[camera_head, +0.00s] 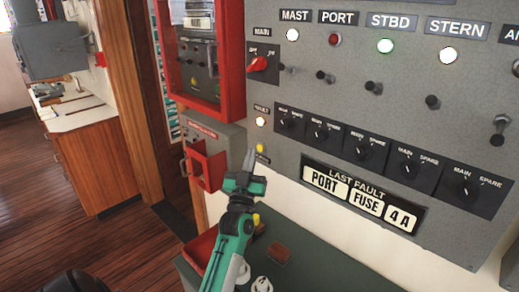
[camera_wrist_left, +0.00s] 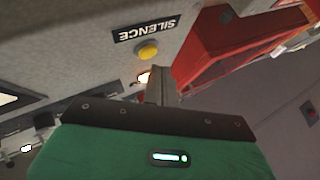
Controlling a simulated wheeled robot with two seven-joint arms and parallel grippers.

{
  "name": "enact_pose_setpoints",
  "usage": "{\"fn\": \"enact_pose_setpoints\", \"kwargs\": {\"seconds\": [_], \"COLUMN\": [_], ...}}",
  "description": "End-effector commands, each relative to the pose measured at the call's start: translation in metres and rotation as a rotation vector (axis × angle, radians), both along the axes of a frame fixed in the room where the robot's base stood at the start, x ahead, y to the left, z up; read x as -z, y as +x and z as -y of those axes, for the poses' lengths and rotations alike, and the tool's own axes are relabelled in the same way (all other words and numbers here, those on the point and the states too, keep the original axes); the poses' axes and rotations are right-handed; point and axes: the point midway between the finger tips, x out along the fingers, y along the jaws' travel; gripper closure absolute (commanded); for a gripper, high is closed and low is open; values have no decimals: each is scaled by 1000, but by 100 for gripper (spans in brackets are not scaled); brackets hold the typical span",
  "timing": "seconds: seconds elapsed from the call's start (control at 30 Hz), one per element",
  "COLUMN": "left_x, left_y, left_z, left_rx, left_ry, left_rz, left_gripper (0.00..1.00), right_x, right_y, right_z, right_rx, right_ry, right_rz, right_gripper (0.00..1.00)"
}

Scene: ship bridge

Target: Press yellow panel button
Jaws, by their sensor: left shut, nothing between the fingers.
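The yellow button (camera_head: 260,148) sits low on the left edge of the grey panel, below a lit lamp marked FAULT (camera_head: 261,122). In the left wrist view the yellow button (camera_wrist_left: 148,50) shows beside an upside-down SILENCE label (camera_wrist_left: 146,31). My left gripper (camera_head: 250,158) is shut and empty, its tips close to the button, just below and left of it in the head view. In the left wrist view its fingers (camera_wrist_left: 161,84) point toward the panel, near the button. I cannot tell whether they touch it. My right gripper is not in view.
The grey panel (camera_head: 400,80) carries several lamps, toggle switches and rotary knobs, with a red main knob (camera_head: 258,64). A red-framed cabinet (camera_head: 240,60) and a red box (camera_head: 207,165) stand to the left. A dark green table (camera_head: 320,262) with small objects lies below.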

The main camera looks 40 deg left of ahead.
Motion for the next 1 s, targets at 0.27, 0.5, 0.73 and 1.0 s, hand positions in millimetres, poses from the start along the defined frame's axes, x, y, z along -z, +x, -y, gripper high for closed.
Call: {"fn": "enact_pose_setpoints", "kwargs": {"seconds": [0.27, 0.5, 0.73, 1.0], "left_x": [0, 0, 0, 0], "left_y": [0, 0, 0, 0], "left_z": [0, 0, 0, 0], "left_rx": [0, 0, 0, 0], "left_ry": [0, 0, 0, 0], "left_rz": [0, 0, 0, 0], "left_gripper": [100, 100, 100, 100], "right_x": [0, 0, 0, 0], "right_y": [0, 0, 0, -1], "right_z": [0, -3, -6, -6], "right_rx": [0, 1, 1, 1], "right_ry": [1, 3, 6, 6], "right_rz": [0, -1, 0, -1], "right_gripper": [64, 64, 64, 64]}}
